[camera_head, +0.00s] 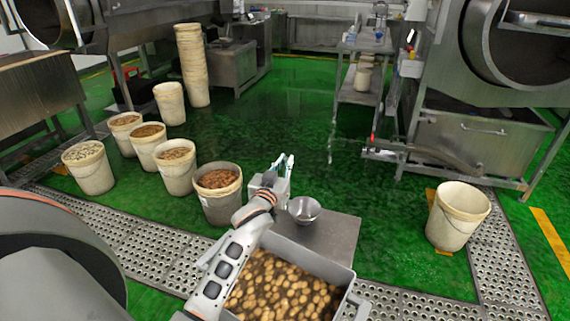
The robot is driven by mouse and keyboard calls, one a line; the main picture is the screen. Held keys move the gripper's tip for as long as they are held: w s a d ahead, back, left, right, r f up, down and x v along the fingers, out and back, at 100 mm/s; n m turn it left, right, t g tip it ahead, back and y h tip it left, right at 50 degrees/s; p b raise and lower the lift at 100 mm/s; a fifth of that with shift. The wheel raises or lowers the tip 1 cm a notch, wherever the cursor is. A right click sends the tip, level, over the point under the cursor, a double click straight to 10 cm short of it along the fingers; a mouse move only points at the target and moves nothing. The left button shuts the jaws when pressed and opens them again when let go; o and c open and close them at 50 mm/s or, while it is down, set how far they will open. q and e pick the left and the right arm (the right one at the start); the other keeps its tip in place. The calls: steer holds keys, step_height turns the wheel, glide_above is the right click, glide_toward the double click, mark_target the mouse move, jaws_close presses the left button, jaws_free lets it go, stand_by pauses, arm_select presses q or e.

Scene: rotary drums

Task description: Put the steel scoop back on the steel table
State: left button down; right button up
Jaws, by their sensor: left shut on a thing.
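My left gripper (278,172) is at the centre of the head view, at the far edge of the steel table (335,238). It is shut on a small pale grey, box-like thing, which seems to be the steel scoop (283,190); my gripper and wrist partly hide it. The scoop is just left of and beyond a round steel bowl (304,209) on the table. I cannot tell whether the scoop touches the table. My right gripper is not in view.
A grey crate (350,284) of brown, potato-like pieces is at the near side of the table. A filled bucket (221,205) stands left of my gripper, with several more behind. The table's right part is bare. An empty bucket (452,225) stands farther right.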

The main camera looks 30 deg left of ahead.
arm_select(q)
steer(key=c, duration=2.1)
jaws_free()
steer(key=v, duration=1.2)
